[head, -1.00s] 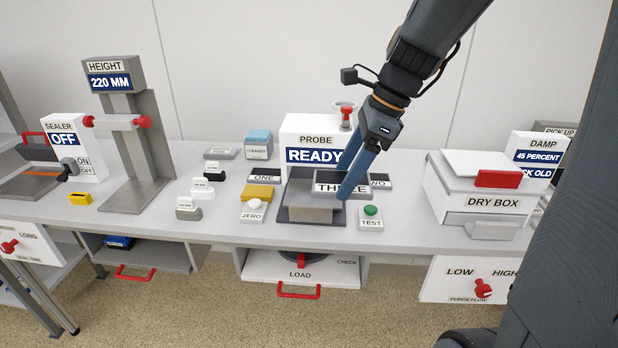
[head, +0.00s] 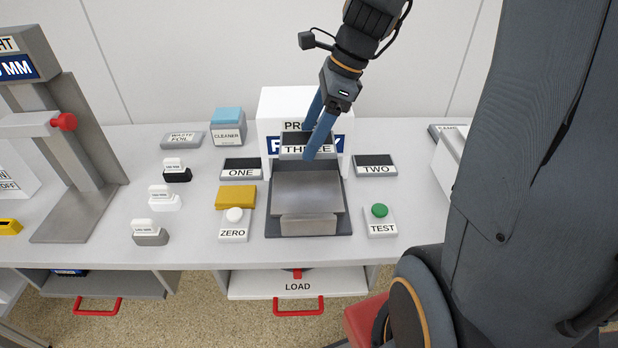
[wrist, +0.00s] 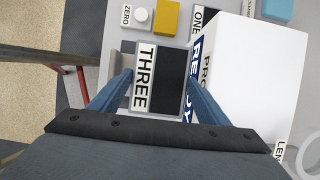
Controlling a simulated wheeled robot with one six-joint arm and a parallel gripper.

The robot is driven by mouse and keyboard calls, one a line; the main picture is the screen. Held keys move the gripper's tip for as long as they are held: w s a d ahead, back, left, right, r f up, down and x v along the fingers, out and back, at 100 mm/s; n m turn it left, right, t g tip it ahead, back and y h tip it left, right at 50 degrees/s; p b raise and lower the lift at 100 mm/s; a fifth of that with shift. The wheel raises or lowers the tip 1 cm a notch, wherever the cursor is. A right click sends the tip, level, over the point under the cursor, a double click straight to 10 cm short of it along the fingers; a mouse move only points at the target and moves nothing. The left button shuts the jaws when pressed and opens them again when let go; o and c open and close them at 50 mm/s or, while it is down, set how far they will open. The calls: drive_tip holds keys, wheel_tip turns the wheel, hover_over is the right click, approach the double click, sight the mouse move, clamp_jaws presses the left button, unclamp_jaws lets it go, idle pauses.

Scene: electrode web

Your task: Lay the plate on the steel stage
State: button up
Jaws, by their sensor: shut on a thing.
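My gripper (head: 311,150) is shut on the plate marked THREE (head: 303,148), a dark rectangle with a white label strip. In the wrist view the plate (wrist: 158,80) lies between the two blue fingers. In the head view the plate shows at the back edge of the steel stage (head: 307,192), in front of the probe box (head: 285,108). It appears held above the surface, but the height of the gap is hard to tell. The stage is a grey block on a dark base, and its top looks bare.
Plates ONE (head: 241,168) and TWO (head: 375,166) lie at either side. The ZERO button (head: 234,222), a mustard block (head: 236,196) and the green TEST button (head: 380,215) flank the stage. A height stand (head: 80,150) is at left. The LOAD drawer (head: 298,286) is below.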

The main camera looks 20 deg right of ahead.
sight(305, 192)
wheel_tip(305, 192, down, 14)
drive_tip(key=shift+r, duration=0.2)
drive_tip(key=shift+f, duration=0.1)
idle(0.3)
drive_tip(key=o, duration=0.7)
drive_tip(key=shift+f, duration=0.1)
drive_tip(key=shift+o, duration=0.7)
